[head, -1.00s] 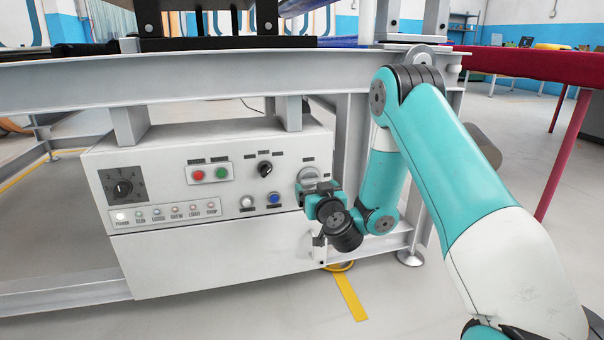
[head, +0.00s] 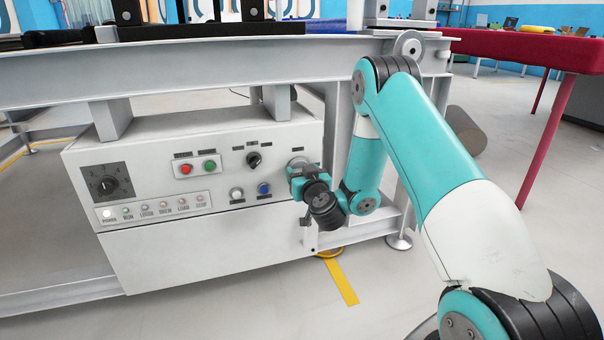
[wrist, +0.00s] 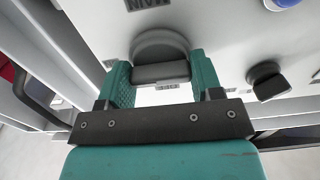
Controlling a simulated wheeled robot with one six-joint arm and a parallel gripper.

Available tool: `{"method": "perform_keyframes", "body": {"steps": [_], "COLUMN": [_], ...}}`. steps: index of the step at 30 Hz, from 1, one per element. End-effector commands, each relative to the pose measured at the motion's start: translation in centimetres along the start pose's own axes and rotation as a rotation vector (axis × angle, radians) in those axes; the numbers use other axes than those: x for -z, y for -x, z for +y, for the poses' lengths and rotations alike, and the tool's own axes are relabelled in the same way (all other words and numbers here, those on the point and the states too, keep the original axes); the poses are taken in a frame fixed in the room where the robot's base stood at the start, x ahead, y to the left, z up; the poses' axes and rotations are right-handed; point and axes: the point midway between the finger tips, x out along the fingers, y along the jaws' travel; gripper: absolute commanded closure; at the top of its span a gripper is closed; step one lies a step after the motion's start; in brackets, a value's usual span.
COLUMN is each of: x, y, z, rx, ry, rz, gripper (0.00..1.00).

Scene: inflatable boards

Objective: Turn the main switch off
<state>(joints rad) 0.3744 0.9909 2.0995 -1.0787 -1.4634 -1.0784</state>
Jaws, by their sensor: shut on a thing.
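The main switch (head: 298,162) is a grey round knob at the right end of the white control panel (head: 210,245). It also shows in the wrist view (wrist: 160,48), with a label reading MAIN (wrist: 150,5) upside down beyond it. My gripper (head: 297,172) is at the switch. In the wrist view its teal fingers (wrist: 162,72) sit on both sides of the switch's dark grey handle bar, shut on it. In the head view my gripper and wrist cover much of the switch, and its exact angle is hard to tell there.
Left of the switch are a black selector (head: 253,160), a blue button (head: 263,188), a white button (head: 236,193), red and green buttons, and a large dial (head: 107,187). A lamp row (head: 150,211) has its leftmost lamp bright white. A frame leg (head: 338,150) stands close to my arm.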

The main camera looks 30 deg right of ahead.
Motion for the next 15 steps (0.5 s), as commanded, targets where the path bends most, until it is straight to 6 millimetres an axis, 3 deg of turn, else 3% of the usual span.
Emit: {"method": "perform_keyframes", "body": {"steps": [8,15], "x": [0.2,0.46], "y": [0.03,0.06], "z": [-0.05,-0.08], "rx": [0.001,0.002], "ry": [0.066,0.233], "rz": [0.0,-0.002], "gripper": [0.64,0.64]}}
